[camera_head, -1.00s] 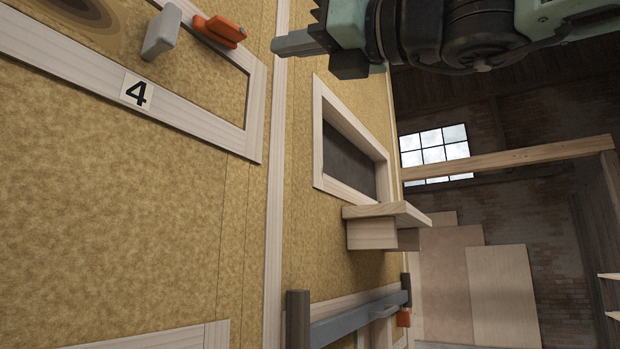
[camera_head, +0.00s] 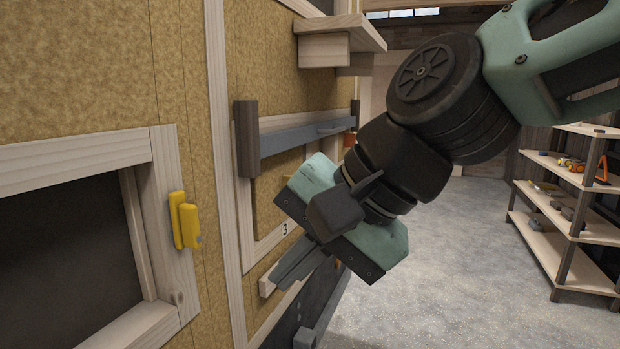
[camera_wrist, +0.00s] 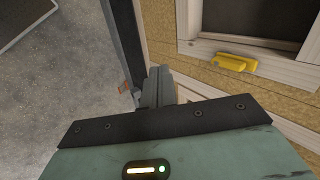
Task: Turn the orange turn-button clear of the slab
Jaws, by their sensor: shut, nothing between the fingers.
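An orange piece (camera_head: 349,139) shows at the far end of the grey bar, partly hidden by my arm; I cannot tell whether it is the turn-button. My gripper (camera_head: 288,276) is shut and empty, pointing down and left in front of the wall by the number 3 panel (camera_head: 285,229). In the wrist view its closed fingers (camera_wrist: 160,82) point toward the wall's lower part and touch nothing that I can make out. Which panel is the slab is not clear, as my gripper covers much of that area.
A grey bar (camera_head: 300,132) crosses the wall above my gripper. A wooden ledge (camera_head: 340,35) juts out higher up. A yellow catch (camera_head: 185,221) sits on the near opening's frame and shows in the wrist view (camera_wrist: 234,63). Shelves (camera_head: 560,200) stand right; the floor (camera_head: 440,270) between is clear.

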